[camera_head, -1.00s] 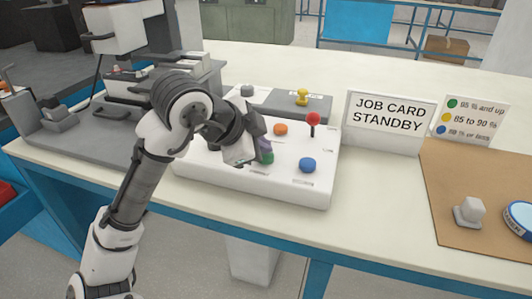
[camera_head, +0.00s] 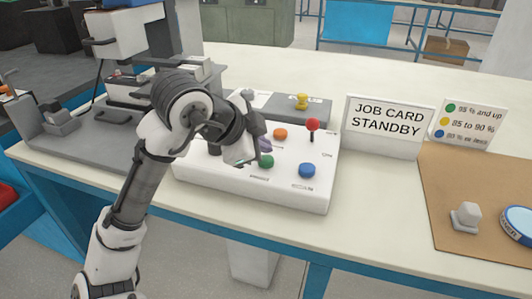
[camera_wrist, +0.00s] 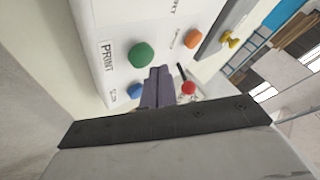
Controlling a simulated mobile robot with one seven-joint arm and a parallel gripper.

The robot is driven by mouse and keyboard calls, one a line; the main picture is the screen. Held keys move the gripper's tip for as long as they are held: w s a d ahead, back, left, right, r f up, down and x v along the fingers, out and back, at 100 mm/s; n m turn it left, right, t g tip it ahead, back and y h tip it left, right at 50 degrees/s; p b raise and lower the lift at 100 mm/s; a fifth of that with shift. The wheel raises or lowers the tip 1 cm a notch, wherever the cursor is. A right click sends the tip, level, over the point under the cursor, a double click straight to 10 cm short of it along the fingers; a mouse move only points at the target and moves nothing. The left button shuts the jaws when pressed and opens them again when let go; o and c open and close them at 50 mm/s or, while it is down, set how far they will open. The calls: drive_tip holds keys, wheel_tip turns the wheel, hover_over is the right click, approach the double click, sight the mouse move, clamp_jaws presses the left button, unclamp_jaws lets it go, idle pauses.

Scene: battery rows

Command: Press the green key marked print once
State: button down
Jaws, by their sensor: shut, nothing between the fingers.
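The green key (camera_head: 266,161) sits on the front part of a white control box (camera_head: 319,196). In the wrist view the green key (camera_wrist: 141,54) shows whole, with the word PRINT (camera_wrist: 107,57) beside it. My gripper (camera_head: 264,142) is shut and empty, its purplish fingertips just above and behind the green key in the head view. In the wrist view the fingertips (camera_wrist: 160,70) appear beside the green key, apart from it. The gripper's body hides part of the box's left side.
The box also carries a blue key (camera_head: 307,170), an orange key (camera_head: 280,133) and a red-knobbed lever (camera_head: 313,125). A yellow knob (camera_head: 302,101) stands on a grey box behind. A sign (camera_head: 389,125) reads JOB CARD STANDBY. A brown board (camera_head: 455,185) lies at right.

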drive_tip(key=shift+r, duration=0.1)
wheel_tip(320, 180, up, 5)
drive_tip(key=p, duration=0.4)
idle(0.3)
idle(0.6)
